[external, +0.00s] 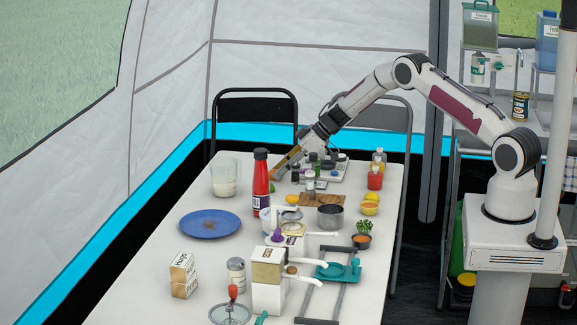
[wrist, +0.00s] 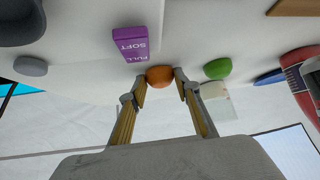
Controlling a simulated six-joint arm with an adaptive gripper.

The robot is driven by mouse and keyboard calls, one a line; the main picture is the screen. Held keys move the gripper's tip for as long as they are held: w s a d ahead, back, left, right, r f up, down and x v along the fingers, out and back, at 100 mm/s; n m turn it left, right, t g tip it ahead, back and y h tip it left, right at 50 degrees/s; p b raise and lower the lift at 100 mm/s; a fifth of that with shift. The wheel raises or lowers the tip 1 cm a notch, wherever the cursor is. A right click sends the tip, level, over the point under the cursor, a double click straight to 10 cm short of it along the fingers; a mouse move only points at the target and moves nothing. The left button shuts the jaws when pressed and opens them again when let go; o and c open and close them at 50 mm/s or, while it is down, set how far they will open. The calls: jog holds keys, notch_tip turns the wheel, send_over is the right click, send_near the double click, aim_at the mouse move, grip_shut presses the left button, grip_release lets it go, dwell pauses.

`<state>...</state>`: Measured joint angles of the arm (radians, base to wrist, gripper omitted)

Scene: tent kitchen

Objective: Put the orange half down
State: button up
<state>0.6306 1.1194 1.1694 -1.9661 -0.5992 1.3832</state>
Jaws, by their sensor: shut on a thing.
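The orange half (wrist: 160,76) is pinched between the two fingertips of my gripper (wrist: 161,84) in the wrist view, its orange outer side showing. In the external view my gripper (external: 276,174) reaches down low over the far part of the table, behind the red bottle. The orange half cannot be made out there. I cannot tell whether it touches the table. A green lime half (wrist: 217,68) lies just right of the orange half in the wrist view, apart from it. A purple box (wrist: 130,43) with lettering is close on the left.
On the white table (external: 150,245), a red bottle (external: 261,180) stands near my gripper. A clear jug (external: 224,178) and blue plate (external: 209,224) are left of it. A wooden board (external: 322,199) and dark pot (external: 330,217) are right.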

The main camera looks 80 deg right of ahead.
jog(key=shift+f, duration=0.15)
jog(key=o, duration=1.1)
jog(key=shift+c, duration=0.2)
jog(key=shift+r, duration=0.25)
jog(key=shift+v, duration=5.95)
jog(key=shift+r, duration=0.1)
